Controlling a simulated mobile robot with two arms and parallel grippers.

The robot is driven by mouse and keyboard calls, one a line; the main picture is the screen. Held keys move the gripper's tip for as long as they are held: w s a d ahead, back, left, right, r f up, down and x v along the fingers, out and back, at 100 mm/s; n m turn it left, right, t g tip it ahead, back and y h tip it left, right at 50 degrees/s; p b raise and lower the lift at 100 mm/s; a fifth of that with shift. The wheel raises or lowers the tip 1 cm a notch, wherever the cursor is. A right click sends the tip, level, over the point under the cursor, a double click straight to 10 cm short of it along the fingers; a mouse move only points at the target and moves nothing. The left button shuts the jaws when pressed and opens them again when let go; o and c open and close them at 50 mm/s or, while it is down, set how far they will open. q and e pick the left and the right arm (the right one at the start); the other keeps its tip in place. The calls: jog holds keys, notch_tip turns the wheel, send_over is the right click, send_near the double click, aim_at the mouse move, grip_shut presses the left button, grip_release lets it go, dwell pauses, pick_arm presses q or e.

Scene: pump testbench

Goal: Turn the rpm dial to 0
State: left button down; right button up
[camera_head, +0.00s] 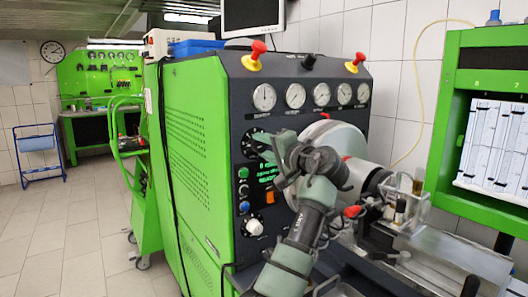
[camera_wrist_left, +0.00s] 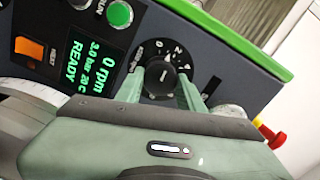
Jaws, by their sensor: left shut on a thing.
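The rpm dial (camera_wrist_left: 160,78) is a round black knob with a white pointer mark and a white numbered scale. My left gripper (camera_wrist_left: 162,90) is shut on it, with one pale green finger on each side. In the head view the dial (camera_head: 252,145) sits on the dark panel under the gauges, partly hidden by my left gripper (camera_head: 271,153). The display (camera_wrist_left: 90,62) beside the dial reads 0 rpm, 3.0 bar, 20 C and READY. The exact pointer setting is hard to read. My right gripper is not in view.
Several gauges (camera_head: 295,95) and red knobs on yellow bases (camera_head: 257,51) line the panel top. A green button (camera_wrist_left: 120,13) and an orange switch (camera_wrist_left: 29,48) are near the display. A large metal disc (camera_head: 345,137) stands close behind my left arm.

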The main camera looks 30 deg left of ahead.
pick_arm(q)
jog(key=n+b, duration=0.1)
jog(key=n, duration=0.3)
jog(key=shift+f+b, duration=0.2)
jog(key=shift+b, duration=0.15)
jog(key=shift+n, duration=0.8)
jog(key=c, duration=1.1)
grip_release()
jog(key=shift+o, duration=1)
jog(key=shift+s+r, duration=0.1)
jog(key=shift+r, duration=0.05)
